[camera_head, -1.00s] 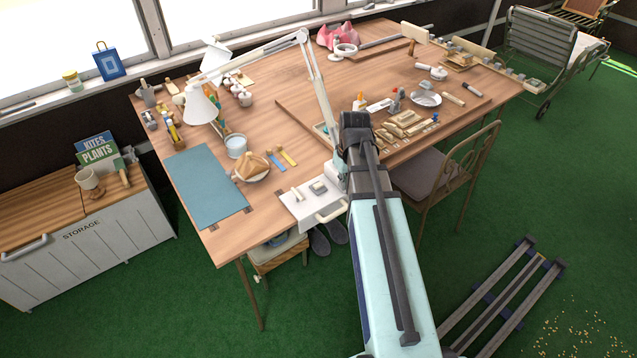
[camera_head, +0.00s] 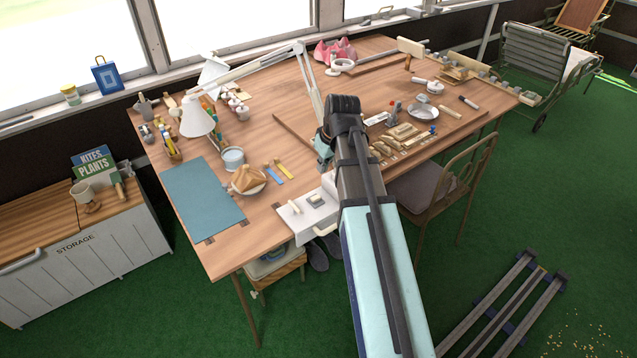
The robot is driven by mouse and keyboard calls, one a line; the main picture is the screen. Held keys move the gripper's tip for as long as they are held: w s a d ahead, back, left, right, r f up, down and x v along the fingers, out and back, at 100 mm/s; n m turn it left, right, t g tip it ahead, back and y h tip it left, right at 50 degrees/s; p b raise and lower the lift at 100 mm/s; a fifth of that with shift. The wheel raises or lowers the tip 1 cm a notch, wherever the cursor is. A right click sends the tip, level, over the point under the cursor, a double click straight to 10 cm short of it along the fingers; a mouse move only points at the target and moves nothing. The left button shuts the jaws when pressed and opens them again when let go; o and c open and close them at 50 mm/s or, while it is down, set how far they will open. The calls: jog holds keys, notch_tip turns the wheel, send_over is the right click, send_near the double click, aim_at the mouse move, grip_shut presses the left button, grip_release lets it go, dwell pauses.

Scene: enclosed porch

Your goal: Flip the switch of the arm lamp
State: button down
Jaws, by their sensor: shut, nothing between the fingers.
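The white arm lamp (camera_head: 197,118) stands over the wooden table, its cone shade at the left. Its jointed arm (camera_head: 260,55) rises to an elbow and comes down at the right, where my arm hides its lower end and base. I cannot make out the lamp's switch. My arm reaches up from the bottom of the view to the table, its dark bend in front of the lamp's lower post. My gripper is hidden behind my own arm, so I cannot see its fingers or whether they touch anything.
A white drawer-like part (camera_head: 307,216) with small items projects at the table's front edge. A board (camera_head: 455,125) with tools lies right. A chair (camera_head: 430,190) stands in front.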

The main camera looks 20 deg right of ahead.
jog(key=p, duration=0.3)
send_near(315, 198)
jog(key=x, duration=0.5)
jog(key=shift+w+a, duration=0.1)
jog(key=shift+w, duration=0.15)
jog(key=shift+f, duration=0.9)
